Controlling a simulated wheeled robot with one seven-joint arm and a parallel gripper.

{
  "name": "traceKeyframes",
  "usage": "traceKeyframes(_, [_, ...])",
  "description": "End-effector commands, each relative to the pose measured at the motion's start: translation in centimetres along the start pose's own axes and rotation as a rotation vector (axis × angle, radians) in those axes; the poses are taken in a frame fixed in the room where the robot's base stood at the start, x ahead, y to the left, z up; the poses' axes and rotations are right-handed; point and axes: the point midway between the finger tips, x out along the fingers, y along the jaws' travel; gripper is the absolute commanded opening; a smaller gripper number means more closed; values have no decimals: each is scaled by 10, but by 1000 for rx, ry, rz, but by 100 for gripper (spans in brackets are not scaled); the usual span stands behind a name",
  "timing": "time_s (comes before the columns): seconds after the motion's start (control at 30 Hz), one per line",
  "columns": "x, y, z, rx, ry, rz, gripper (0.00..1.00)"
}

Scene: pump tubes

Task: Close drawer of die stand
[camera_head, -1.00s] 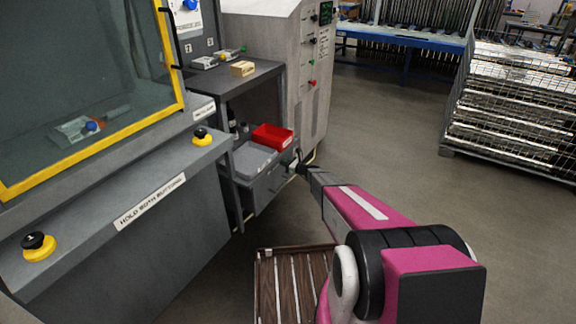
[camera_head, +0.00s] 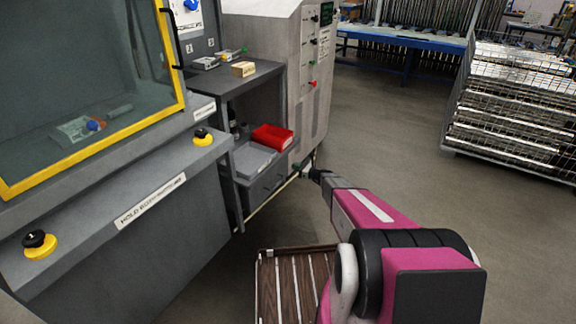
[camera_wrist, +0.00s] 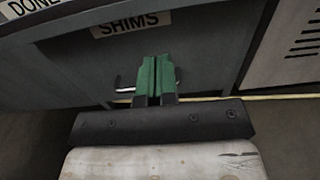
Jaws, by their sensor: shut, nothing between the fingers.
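The die stand (camera_head: 258,72) is the dark grey cabinet beside the press. Its drawer (camera_head: 263,187) shows below the open shelf space, with a grey tray (camera_head: 254,160) and a red bin (camera_head: 273,136) visible above its front. My gripper (camera_head: 301,170) is just right of the drawer front. Its green fingers (camera_wrist: 158,62) are shut and empty, pointing at the front and covering part of the handle. I cannot tell whether they touch it.
The press (camera_head: 110,215), with yellow-based buttons, stands left of the stand. A light grey control cabinet (camera_head: 309,80) stands behind it on the right. A slatted wooden surface (camera_head: 292,285) lies low in front. The floor to the right is open up to a wire crate (camera_head: 510,110).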

Motion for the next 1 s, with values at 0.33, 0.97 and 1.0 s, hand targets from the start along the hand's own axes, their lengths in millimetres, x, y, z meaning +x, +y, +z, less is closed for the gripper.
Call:
traceKeyframes(0.33, [-47, 0, 0, 0, 1, -1, 0])
traceKeyframes(0.97, [-30, 180, -11, 1, 0, 2, 0])
traceKeyframes(1.0, [-29, 186, -12, 1, 1, 3, 0])
